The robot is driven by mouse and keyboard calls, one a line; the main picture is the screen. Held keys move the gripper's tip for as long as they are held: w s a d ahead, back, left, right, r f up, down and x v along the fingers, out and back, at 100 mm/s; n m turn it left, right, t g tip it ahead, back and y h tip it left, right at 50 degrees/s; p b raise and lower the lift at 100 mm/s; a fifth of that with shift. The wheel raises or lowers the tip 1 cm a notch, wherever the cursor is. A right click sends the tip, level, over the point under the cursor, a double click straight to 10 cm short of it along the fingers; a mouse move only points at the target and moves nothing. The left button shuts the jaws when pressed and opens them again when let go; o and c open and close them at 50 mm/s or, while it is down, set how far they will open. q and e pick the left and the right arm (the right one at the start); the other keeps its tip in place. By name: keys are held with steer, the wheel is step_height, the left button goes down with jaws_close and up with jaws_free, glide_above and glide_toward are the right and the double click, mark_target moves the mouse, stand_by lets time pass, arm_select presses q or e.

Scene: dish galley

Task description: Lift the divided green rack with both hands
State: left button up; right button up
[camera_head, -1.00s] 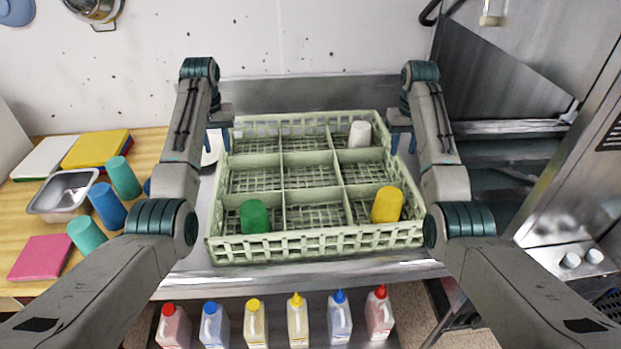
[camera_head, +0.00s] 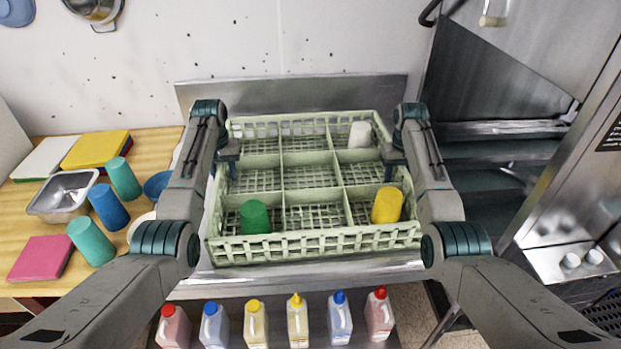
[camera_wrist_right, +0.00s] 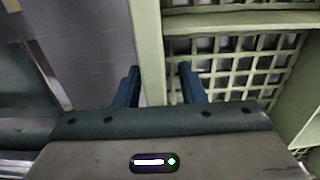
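The divided green rack (camera_head: 310,243) is a pale green plastic crate with several compartments, standing level on a steel counter. In it are a green cup (camera_head: 255,217) at front left, a yellow cup (camera_head: 387,205) at front right and a white cup (camera_head: 360,135) at back right. My left gripper (camera_head: 223,170) is at the rack's left wall, its fingers apart with the wall edge between them. My right gripper (camera_head: 397,171) is at the right wall. In the right wrist view its open blue fingers (camera_wrist_right: 160,85) straddle the rack's wall (camera_wrist_right: 149,50), with a visible gap.
A wooden board at left holds teal and blue cups (camera_head: 108,207), a metal pan (camera_head: 62,196) and coloured boards (camera_head: 95,150). Several bottles (camera_head: 297,322) stand below the counter's front edge. A steel backsplash is behind the rack; a steel machine is at right.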

arm_select(q)
jaws_close()
arm_select(e)
jaws_close()
stand_by(0.9)
